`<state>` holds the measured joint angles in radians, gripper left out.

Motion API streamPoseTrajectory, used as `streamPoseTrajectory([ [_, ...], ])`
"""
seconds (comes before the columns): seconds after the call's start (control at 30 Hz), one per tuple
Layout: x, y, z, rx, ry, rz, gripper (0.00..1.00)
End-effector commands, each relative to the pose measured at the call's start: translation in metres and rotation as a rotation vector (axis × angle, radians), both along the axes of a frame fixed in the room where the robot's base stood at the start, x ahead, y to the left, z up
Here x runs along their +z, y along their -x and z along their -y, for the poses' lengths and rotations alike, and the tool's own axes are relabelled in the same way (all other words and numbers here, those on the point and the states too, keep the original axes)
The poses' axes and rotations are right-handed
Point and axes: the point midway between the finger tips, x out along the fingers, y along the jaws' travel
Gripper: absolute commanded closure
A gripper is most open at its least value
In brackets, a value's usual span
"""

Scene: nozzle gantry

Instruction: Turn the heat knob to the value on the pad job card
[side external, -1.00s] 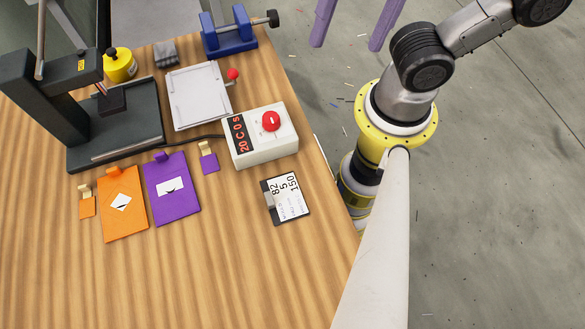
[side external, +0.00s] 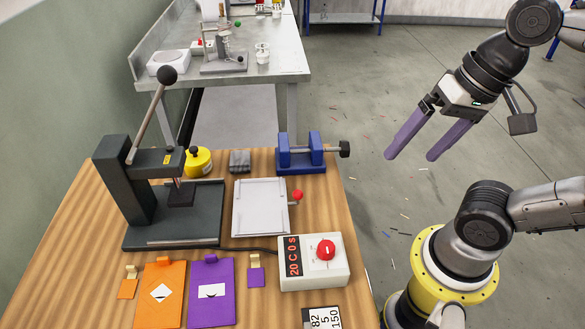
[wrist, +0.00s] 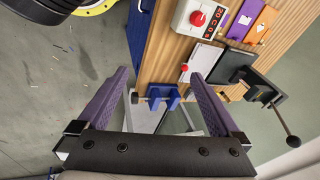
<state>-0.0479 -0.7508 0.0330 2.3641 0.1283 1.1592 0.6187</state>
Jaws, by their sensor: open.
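The red heat knob (side external: 326,250) sits on top of a white control box (side external: 336,277) with a black and red display that reads 20 C and 0 s. A white mark shows on the knob. The knob also shows at the top of the wrist view (wrist: 198,18). The job card (side external: 321,318) lies on the table in front of the box, cut by the picture's lower edge; 82, 5 and 150 can be read. My gripper (side external: 411,157) has purple fingers, spread apart and empty. It hangs over the floor to the right of the table, away from the knob.
A dark press (side external: 126,185) with a tall lever stands at the left. A white plate (side external: 260,207) with a red-ended handle and a blue vise (side external: 300,160) lie behind the box. Orange (side external: 160,305) and purple (side external: 211,303) pads lie left of it. A yellow pot (side external: 198,163) stands behind.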

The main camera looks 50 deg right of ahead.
Motion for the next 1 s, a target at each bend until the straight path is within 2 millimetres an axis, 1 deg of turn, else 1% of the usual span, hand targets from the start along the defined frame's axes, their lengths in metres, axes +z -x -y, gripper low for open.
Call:
streamPoseTrajectory([
  [0.03, -0.009, -0.004, 0.01, 0.066, 0.063, 0.035, 0.0],
  [0.13, -0.019, -0.012, 0.024, 0.227, 0.189, 0.1, 0.0],
  [0.2, -0.023, -0.017, 0.029, 0.334, 0.261, 0.136, 0.0],
  [0.33, -0.023, -0.025, 0.033, 0.468, 0.345, 0.18, 0.0],
  [0.5, -0.022, -0.027, 0.033, 0.577, 0.394, 0.197, 0.3],
  [0.57, -0.022, -0.026, 0.033, 0.644, 0.42, 0.195, 0.3],
  [0.67, -0.02, -0.024, 0.033, 0.815, 0.485, 0.194, 0.3],
  [0.77, -0.015, -0.025, 0.033, 1.032, 0.566, 0.196, 0.3],
  [0.97, -0.006, -0.033, 0.025, 1.528, 0.695, 0.188, 0.3],
  [1.0, -0.004, -0.035, 0.023, 1.634, 0.716, 0.189, 0.3],
])
